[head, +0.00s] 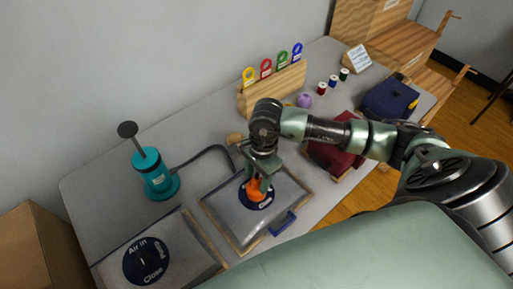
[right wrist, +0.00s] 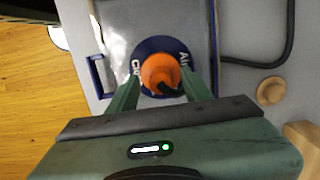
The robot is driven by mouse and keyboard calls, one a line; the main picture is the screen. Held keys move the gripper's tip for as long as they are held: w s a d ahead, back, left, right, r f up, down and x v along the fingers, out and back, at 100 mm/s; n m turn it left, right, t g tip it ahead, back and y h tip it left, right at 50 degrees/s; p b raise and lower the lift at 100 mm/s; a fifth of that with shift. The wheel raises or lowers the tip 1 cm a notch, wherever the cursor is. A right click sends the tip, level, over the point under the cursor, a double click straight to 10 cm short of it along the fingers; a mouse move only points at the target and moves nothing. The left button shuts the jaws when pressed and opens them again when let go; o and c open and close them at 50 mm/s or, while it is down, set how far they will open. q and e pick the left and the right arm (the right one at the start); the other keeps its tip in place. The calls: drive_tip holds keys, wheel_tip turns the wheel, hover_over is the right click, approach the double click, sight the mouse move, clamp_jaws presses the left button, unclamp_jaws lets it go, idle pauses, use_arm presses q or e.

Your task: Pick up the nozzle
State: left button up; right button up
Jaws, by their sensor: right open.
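The orange nozzle (head: 256,190) stands over the dark blue round valve disc (head: 262,202) of a clear bag (head: 225,212) on the grey table. In the right wrist view the nozzle (right wrist: 160,72) sits at the middle of the disc, with a dark end facing the camera. My right gripper (head: 259,179) points down over it. In the right wrist view my right gripper (right wrist: 161,84) is open, with one finger on each side of the nozzle. I cannot tell whether the fingers touch it. My left gripper is out of view.
A teal hand pump (head: 153,176) stands at the left, with a dark hose (head: 205,152) running toward the nozzle. A second bag (head: 193,253) lies at the front left. A wooden rack (head: 275,92) with coloured rings, small spools and dark folded cloth (head: 388,97) are further back.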

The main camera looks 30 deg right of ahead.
drive_tip(key=shift+f, duration=0.7)
clamp_jaws()
drive_tip(key=shift+r, duration=0.15)
